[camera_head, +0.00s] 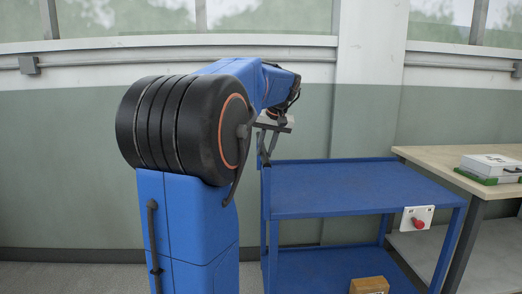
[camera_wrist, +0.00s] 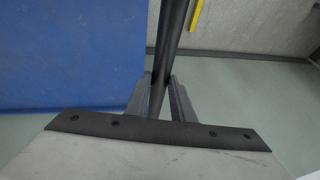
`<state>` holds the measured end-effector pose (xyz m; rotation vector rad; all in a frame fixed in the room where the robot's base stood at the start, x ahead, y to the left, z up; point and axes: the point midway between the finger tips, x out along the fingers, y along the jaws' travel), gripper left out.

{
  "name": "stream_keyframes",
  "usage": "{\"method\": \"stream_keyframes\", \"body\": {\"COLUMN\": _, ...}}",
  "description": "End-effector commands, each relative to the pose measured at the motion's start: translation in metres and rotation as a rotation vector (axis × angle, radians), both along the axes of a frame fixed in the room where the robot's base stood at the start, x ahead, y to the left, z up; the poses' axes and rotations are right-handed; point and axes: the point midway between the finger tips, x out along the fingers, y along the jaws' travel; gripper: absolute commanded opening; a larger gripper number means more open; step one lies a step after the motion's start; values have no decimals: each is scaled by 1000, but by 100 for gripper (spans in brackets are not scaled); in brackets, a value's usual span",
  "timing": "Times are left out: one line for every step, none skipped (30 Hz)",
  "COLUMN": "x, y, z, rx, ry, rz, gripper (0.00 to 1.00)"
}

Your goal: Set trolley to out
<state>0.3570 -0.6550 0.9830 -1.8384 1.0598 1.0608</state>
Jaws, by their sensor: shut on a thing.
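The trolley (camera_head: 340,188) is a blue two-shelf frame standing against the wall, right of my arm. Its upper shelf is empty. Its blue surface fills the left of the wrist view (camera_wrist: 70,55). My gripper (camera_wrist: 160,84) is shut on a dark bar (camera_wrist: 178,35), the trolley handle, with one finger on each side. In the head view my gripper (camera_head: 266,146) is at the trolley's left end, where the handle is mostly hidden by my arm.
A cardboard box (camera_head: 370,286) sits on the trolley's lower shelf. A white plate with a red knob (camera_head: 418,222) is at its front right edge. A workbench (camera_head: 435,160) with a white and green case (camera_head: 491,166) stands close on the right. A yellow strip (camera_wrist: 196,14) shows beyond the handle.

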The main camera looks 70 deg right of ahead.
Motion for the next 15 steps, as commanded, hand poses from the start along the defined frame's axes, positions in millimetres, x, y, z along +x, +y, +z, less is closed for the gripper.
{"method": "stream_keyframes", "body": {"x": 0, "y": 0, "z": 0, "rx": 0, "ry": 0, "rz": 0, "gripper": 0}}
{"method": "stream_keyframes", "body": {"x": 0, "y": 0, "z": 0, "rx": 0, "ry": 0, "rz": 0, "gripper": 0}}
{"method": "stream_keyframes", "body": {"x": 0, "y": 0, "z": 0, "rx": 0, "ry": 0, "rz": 0, "gripper": 0}}
{"method": "stream_keyframes", "body": {"x": 0, "y": 0, "z": 0, "rx": 0, "ry": 0, "rz": 0, "gripper": 0}}
{"method": "stream_keyframes", "body": {"x": 0, "y": 0, "z": 0, "rx": 0, "ry": 0, "rz": 0, "gripper": 0}}
{"method": "stream_keyframes", "body": {"x": 0, "y": 0, "z": 0, "rx": 0, "ry": 0, "rz": 0, "gripper": 0}}
{"method": "stream_keyframes", "body": {"x": 0, "y": 0, "z": 0, "rx": 0, "ry": 0, "rz": 0, "gripper": 0}}
{"method": "stream_keyframes", "body": {"x": 0, "y": 0, "z": 0, "rx": 0, "ry": 1, "rz": 0, "gripper": 24}}
{"method": "stream_keyframes", "body": {"x": 0, "y": 0, "z": 0, "rx": -1, "ry": 1, "rz": -1, "gripper": 34}}
{"method": "stream_keyframes", "body": {"x": 0, "y": 0, "z": 0, "rx": 0, "ry": 1, "rz": 0, "gripper": 40}}
{"method": "stream_keyframes", "body": {"x": 0, "y": 0, "z": 0, "rx": -1, "ry": 1, "rz": -1, "gripper": 40}}
{"method": "stream_keyframes", "body": {"x": 0, "y": 0, "z": 0, "rx": -1, "ry": 1, "rz": -1, "gripper": 40}}
{"method": "stream_keyframes", "body": {"x": 0, "y": 0, "z": 0, "rx": -1, "ry": 1, "rz": -1, "gripper": 40}}
{"method": "stream_keyframes", "body": {"x": 0, "y": 0, "z": 0, "rx": -1, "ry": 1, "rz": -1, "gripper": 40}}
{"method": "stream_keyframes", "body": {"x": 0, "y": 0, "z": 0, "rx": -1, "ry": 1, "rz": -1, "gripper": 40}}
